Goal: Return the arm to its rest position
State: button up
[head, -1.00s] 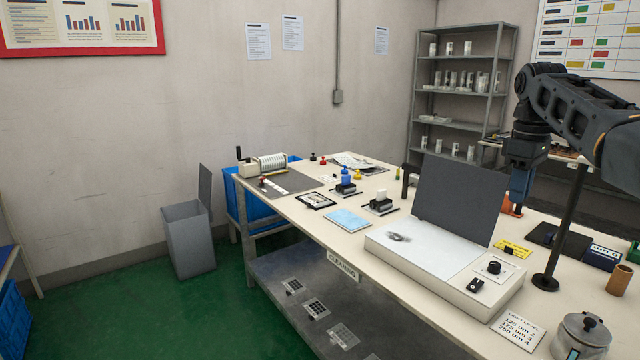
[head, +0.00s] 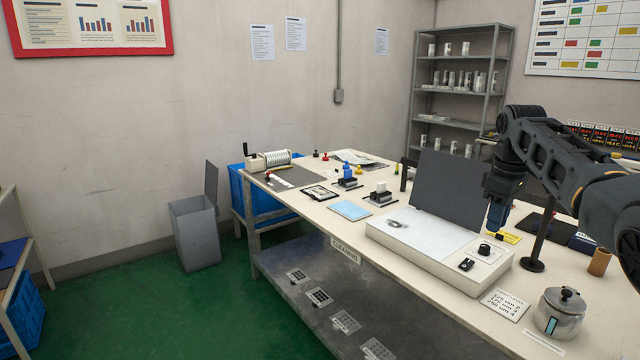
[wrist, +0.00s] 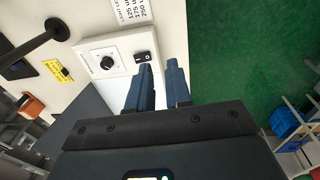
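My arm (head: 560,150) reaches in from the right of the head view, bent at the elbow with its end hanging down. My gripper (head: 496,226) hangs above the bench near the right end of the white light box (head: 420,262). In the wrist view the two blue fingers of my gripper (wrist: 160,66) stand apart, with a gap between them and nothing held. The light box's black knob (wrist: 107,62) and black switch (wrist: 142,57) show beyond the fingers. The bench edge and green floor lie to their right.
A dark upright panel (head: 446,193) stands behind the light box. A black stand (head: 534,262), a metal pot (head: 560,312) and a brown cup (head: 599,262) are close to my arm. Green floor (head: 150,310) is open in front of the bench.

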jog(key=s+a+f+t, duration=0.15)
jog(key=a+f, duration=0.25)
jog(key=f, duration=0.5)
jog(key=s+a+f+t+y, duration=0.15)
jog(key=a+f, duration=0.25)
jog(key=f, duration=0.4)
jog(key=s+a+f, duration=0.2)
jog(key=a+f, duration=0.2)
jog(key=f, duration=0.5)
jog(key=s+a+f+m+t, duration=0.2)
jog(key=s+a+f, duration=0.3)
jog(key=s, duration=0.4)
jog(key=s+a+f+m+t, duration=0.1)
jog(key=s+a+f, duration=0.2)
jog(key=s+f, duration=0.5)
jog(key=s+r+m+t, duration=0.2)
jog(key=s+r, duration=0.1)
jog(key=s, duration=1)
jog(key=s+r+m+t, duration=0.1)
jog(key=s+r+t, duration=0.15)
jog(key=s, duration=1.05)
jog(key=s+d+r+t, duration=0.1)
jog(key=s+r, duration=0.6)
jog(key=r, duration=0.4)
jog(key=s+d+r+m+t+h, duration=0.1)
jog(key=s+d+r+t, duration=0.1)
jog(key=s+r, duration=0.6)
notch_tip(320, 180, up, 4)
jog(key=shift+s+r, duration=0.2)
jog(key=shift+s, duration=0.1)
